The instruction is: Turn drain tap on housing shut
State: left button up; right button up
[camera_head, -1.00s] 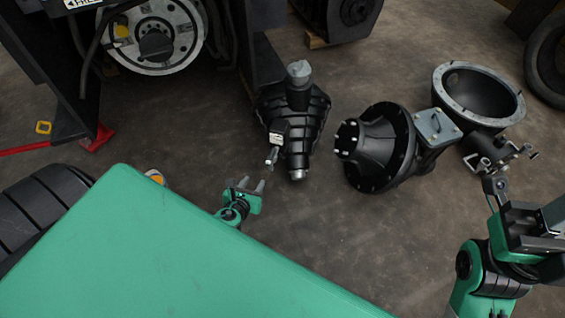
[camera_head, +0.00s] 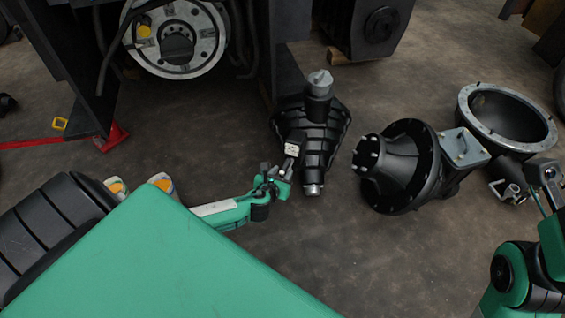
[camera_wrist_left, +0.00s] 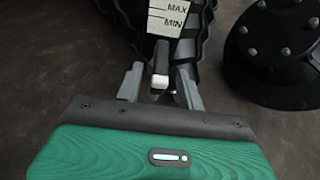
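The black ribbed housing (camera_head: 318,135) stands on the floor in the head view, with a grey cap on top and a metal stub at its front. Its white MAX/MIN label (camera_wrist_left: 167,18) shows in the left wrist view. Below the label is the drain tap (camera_wrist_left: 161,68), a small pale lever pointing towards my gripper. My left gripper (camera_wrist_left: 160,85) is open, with one finger on each side of the tap; I cannot tell whether either touches it. In the head view my left gripper (camera_head: 279,176) hides most of the tap. My right arm is at the right edge, its fingers unclear.
A black flanged hub (camera_head: 400,170) with a grey box lies right of the housing. A grey-rimmed bowl casing (camera_head: 508,118) is farther right. The forklift body with a round drum (camera_head: 175,40) stands behind left. Bare floor lies in front of the housing.

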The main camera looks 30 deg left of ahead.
pick_arm(q)
jog(key=shift+w+a+f, duration=0.1)
jog(key=shift+w+f, duration=0.05)
jog(key=shift+w, duration=0.35)
grip_shut()
